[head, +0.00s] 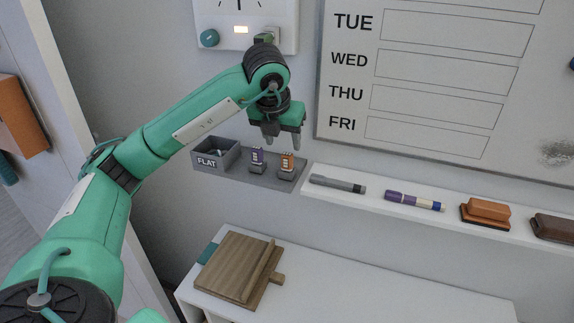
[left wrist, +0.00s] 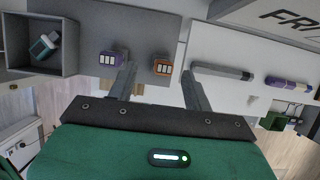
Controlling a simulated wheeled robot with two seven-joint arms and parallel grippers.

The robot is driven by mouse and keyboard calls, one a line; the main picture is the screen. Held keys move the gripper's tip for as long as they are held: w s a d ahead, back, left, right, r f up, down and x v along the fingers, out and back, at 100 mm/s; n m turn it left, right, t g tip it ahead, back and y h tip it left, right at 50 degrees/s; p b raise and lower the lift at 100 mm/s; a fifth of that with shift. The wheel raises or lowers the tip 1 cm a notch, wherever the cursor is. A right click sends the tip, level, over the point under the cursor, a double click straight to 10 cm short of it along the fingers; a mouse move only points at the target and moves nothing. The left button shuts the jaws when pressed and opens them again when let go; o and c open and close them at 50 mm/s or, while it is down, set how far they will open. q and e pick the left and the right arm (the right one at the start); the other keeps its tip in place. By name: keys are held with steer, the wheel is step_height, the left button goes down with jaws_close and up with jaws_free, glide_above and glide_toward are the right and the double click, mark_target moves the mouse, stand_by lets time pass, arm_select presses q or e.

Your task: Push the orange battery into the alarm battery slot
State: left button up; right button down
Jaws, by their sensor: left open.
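The orange battery (head: 288,161) stands upright in a small grey holder on the grey tray (head: 240,172). My left gripper (head: 282,142) is open and empty, pointing down just above it. In the left wrist view the orange battery (left wrist: 162,66) appears between the two spread fingertips (left wrist: 158,70), with no visible contact. The alarm (head: 247,12) is the white clock panel on the wall at the top, partly cut off. The battery slot cannot be made out; my left arm covers part of the panel's lower edge. My right gripper is not in view.
A purple battery (head: 257,155) stands just left of the orange one. A grey bin marked FLAT (head: 207,162) holds a teal-and-white item (left wrist: 45,45). A marker (head: 337,184) and an eraser (head: 485,213) lie on the ledge to the right. A wooden board (head: 237,265) lies below.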

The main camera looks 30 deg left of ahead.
mark_target(287, 154)
arm_select(q)
steer(key=shift+s+d+p+x, duration=0.15)
steer(key=shift+p+x, duration=0.35)
steer(key=shift+x, duration=0.25)
steer(key=shift+s+d+p+x, duration=0.15)
steer(key=shift+p+x, duration=0.3)
steer(key=shift+x, duration=0.35)
steer(key=shift+d+p+x, duration=0.15)
steer(key=shift+p+x, duration=0.35)
steer(key=shift+x, duration=1)
steer(key=shift+s, duration=0.1)
steer(key=c, duration=1.1)
steer(key=shift+o, duration=0.2)
steer(key=shift+r, duration=0.15)
